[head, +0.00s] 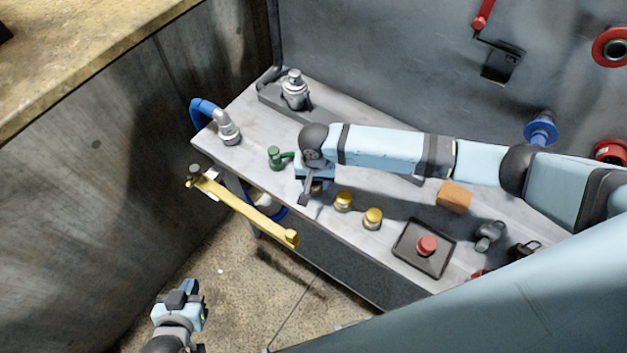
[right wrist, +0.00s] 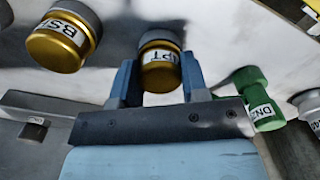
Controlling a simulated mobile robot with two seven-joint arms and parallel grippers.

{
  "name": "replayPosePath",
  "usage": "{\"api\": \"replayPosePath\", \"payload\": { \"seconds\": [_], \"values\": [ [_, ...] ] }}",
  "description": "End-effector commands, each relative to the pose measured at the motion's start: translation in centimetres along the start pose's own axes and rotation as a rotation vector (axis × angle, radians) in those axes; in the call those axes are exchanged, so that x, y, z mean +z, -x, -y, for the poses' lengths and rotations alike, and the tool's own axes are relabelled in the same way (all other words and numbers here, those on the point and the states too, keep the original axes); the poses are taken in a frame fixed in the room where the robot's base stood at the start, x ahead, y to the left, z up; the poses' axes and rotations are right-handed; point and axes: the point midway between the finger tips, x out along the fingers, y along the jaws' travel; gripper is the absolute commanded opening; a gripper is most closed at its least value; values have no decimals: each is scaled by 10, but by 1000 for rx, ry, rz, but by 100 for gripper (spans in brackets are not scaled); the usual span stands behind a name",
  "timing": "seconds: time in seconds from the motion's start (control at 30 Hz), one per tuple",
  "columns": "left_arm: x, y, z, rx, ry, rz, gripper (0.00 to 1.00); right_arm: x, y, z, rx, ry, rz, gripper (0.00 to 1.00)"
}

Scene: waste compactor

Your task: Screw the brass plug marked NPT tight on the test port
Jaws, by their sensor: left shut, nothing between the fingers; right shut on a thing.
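The brass plug marked NPT (right wrist: 160,68) sits between the fingers of my right gripper (right wrist: 158,85), which is shut on it. Part of its label is covered by a finger. In the head view, my right gripper (head: 311,190) is low over the bench's front edge and mostly hides the plug (head: 318,187). I cannot tell whether the plug touches the bench. My left gripper (head: 183,296) is shut and empty above the floor, away from the bench. I cannot tell which fitting is the test port.
A brass plug with a partly readable BSP label (right wrist: 62,40) stands beside the held one; another brass plug (head: 372,218) is further right.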

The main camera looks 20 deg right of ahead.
Motion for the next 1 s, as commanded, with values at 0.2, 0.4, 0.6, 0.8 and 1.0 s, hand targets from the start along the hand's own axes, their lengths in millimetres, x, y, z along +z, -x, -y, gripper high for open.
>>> {"api": "replayPosePath", "payload": {
  "seconds": [0.2, 0.4, 0.6, 0.8, 1.0],
  "values": [
    [-13, 9, 0, 0, 0, 0, 0, 0, 14, 0, -1, 0, 0, 18],
    [-23, 16, 0, 0, 0, 0, 0, 0, 24, 0, -1, 0, 0, 18],
    [-32, 21, 0, -1, 0, -1, 0, 0, 35, 0, -1, 0, 0, 18],
    [-39, 26, 0, -1, 0, -1, 0, 0, 47, 0, -1, 0, 0, 18],
    [-40, 27, 0, -1, 1, -1, 0, 0, 49, 0, 0, 0, 0, 18]
  ]
}}
